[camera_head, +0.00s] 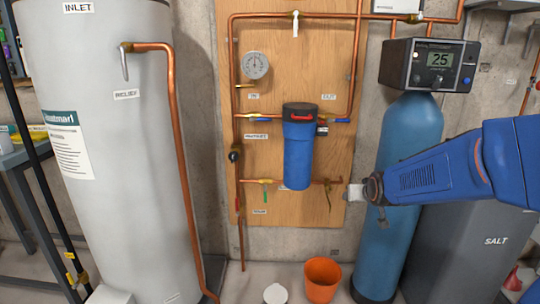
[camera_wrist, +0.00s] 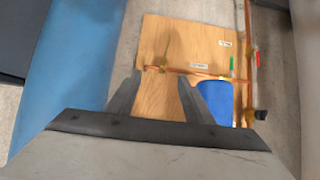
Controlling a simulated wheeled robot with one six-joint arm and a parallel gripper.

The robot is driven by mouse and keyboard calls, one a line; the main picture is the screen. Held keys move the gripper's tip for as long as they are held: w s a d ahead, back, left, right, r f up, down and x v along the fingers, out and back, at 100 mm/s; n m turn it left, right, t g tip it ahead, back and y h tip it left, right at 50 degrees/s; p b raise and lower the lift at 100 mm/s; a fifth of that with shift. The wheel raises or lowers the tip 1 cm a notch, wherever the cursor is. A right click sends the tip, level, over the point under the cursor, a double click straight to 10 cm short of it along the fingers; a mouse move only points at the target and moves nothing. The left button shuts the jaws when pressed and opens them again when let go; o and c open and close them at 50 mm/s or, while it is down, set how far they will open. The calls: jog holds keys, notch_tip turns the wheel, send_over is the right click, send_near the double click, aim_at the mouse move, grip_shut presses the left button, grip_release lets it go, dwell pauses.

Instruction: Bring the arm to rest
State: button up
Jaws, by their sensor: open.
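My blue arm reaches in from the right edge of the head view. My gripper (camera_head: 355,192) is in front of the right edge of the plywood panel (camera_head: 270,215), beside the blue softener tank (camera_head: 408,135). In the wrist view my gripper (camera_wrist: 158,88) shows two grey fingers spread apart with nothing between them. Behind the fingers are the plywood panel (camera_wrist: 190,38), a copper pipe and the blue filter housing (camera_wrist: 214,98). I cannot tell how far the fingertips are from the panel.
The filter housing (camera_head: 298,150) hangs mid-panel among copper pipes, valves and a gauge (camera_head: 255,65). A grey water heater (camera_head: 105,150) stands left. An orange bucket (camera_head: 322,280) and a white round object (camera_head: 275,293) are on the floor. A grey salt bin (camera_head: 470,255) stands right.

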jog(key=s+a+g, duration=0.3)
jog(key=s, duration=1.4)
jog(key=s+a+f+n+g+y, duration=0.1)
jog(key=s+a+g, duration=0.2)
jog(key=s, duration=1.5)
jog(key=shift+s+a, duration=0.3)
jog(key=shift+a, duration=0.15)
